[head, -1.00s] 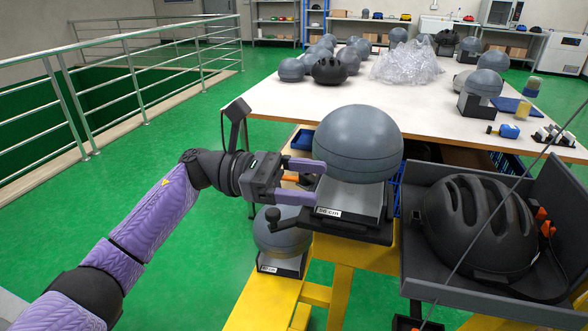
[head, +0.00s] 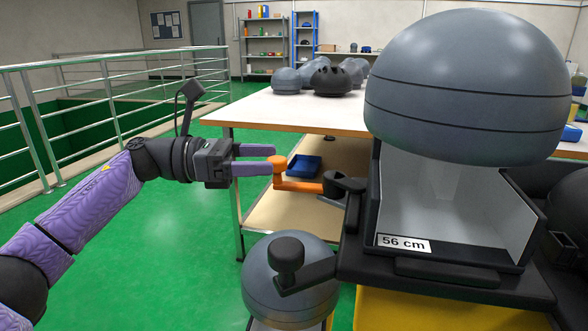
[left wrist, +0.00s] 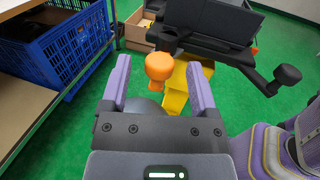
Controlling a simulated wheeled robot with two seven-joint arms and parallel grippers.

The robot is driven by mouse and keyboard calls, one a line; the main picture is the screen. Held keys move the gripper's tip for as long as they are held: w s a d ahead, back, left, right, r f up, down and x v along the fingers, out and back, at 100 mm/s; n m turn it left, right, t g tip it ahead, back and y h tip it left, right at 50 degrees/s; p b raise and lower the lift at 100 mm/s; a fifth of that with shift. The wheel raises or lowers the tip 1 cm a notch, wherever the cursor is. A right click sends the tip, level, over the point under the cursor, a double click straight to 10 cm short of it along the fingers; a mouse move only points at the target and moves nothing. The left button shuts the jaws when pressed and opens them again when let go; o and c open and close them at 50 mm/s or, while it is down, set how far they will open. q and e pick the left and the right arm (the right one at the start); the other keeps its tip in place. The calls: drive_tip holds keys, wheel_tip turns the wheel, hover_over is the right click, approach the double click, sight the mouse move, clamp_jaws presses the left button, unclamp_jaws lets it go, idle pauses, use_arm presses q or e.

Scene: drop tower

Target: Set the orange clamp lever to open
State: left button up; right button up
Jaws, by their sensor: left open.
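The orange clamp lever (head: 300,184) sticks out to the left from a black pivot on the side of the headform stand (head: 450,270). Its round orange knob stands at the free end. My left gripper (head: 256,162) is open, with its purple fingers pointing right at the knob. In the left wrist view the orange knob (left wrist: 160,66) shows between and slightly beyond the two open fingers (left wrist: 160,88). I cannot tell if a finger touches it. A large grey headform (head: 470,85) sits above the stand, which has a "56 cm" label. My right gripper is not in view.
A black knob on an arm (head: 288,252) juts from the stand's front left, above another grey headform (head: 290,290). A white table (head: 290,112) with headforms and a black helmet stands behind. A blue crate (left wrist: 60,45) shows in the left wrist view. Green floor (head: 180,250) is clear at left.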

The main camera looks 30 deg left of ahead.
sight(290, 182)
use_arm(q)
drive_tip(key=x, duration=0.4)
drive_tip(key=shift+w+d+b, duration=0.15)
drive_tip(key=shift+d+b, duration=0.1)
drive_tip(key=shift+b, duration=0.15)
clamp_jaws()
idle(1.0)
